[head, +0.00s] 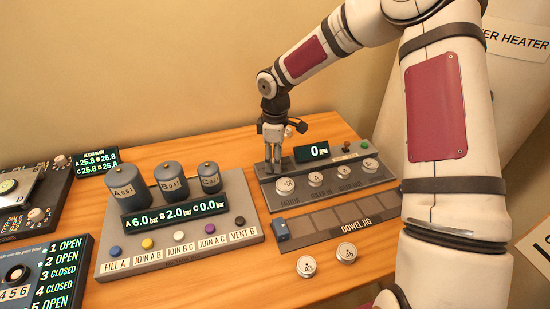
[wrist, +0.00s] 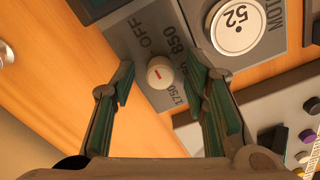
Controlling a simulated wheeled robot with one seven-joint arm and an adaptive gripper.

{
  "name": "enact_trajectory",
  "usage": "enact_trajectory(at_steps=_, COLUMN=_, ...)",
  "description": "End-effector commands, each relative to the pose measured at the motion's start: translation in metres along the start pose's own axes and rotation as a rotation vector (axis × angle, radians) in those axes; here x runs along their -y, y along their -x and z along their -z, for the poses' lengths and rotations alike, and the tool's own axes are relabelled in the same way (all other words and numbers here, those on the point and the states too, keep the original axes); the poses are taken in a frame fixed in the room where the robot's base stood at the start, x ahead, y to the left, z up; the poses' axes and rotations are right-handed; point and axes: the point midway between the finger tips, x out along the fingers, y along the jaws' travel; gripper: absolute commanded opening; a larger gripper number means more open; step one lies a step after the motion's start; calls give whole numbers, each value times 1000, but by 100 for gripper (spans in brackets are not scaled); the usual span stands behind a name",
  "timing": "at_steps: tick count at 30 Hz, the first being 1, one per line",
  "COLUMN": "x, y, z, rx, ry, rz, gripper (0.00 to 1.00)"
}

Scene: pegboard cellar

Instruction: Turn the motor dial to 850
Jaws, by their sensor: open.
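The motor dial (wrist: 160,72) is a small white knob with a short red mark, on a grey panel printed OFF, 850 and 1750. I cannot tell which label the mark points to. My gripper (wrist: 161,82) is open, with one finger on each side of the dial; contact is not clear. In the head view my gripper (head: 272,164) points down at the left end of the motor panel (head: 325,192) and hides the dial. The display (head: 312,152) there reads 0 RPM.
Left stands a tank panel (head: 180,258) with pressure readouts. Two white discs lie on bare wood in front.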

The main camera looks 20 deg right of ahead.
Motion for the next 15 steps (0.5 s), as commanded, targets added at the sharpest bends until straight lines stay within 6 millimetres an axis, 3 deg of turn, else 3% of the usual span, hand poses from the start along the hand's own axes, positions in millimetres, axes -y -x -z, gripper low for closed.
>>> enact_trajectory(at_steps=5, x=0, y=0, z=0, rx=0, ry=0, rz=0, gripper=41)
enact_trajectory(at_steps=10, x=0, y=0, z=0, rx=0, ry=0, rz=0, gripper=3)
enact_trajectory(at_steps=15, x=0, y=0, z=0, rx=0, ry=-1, rz=0, gripper=0)
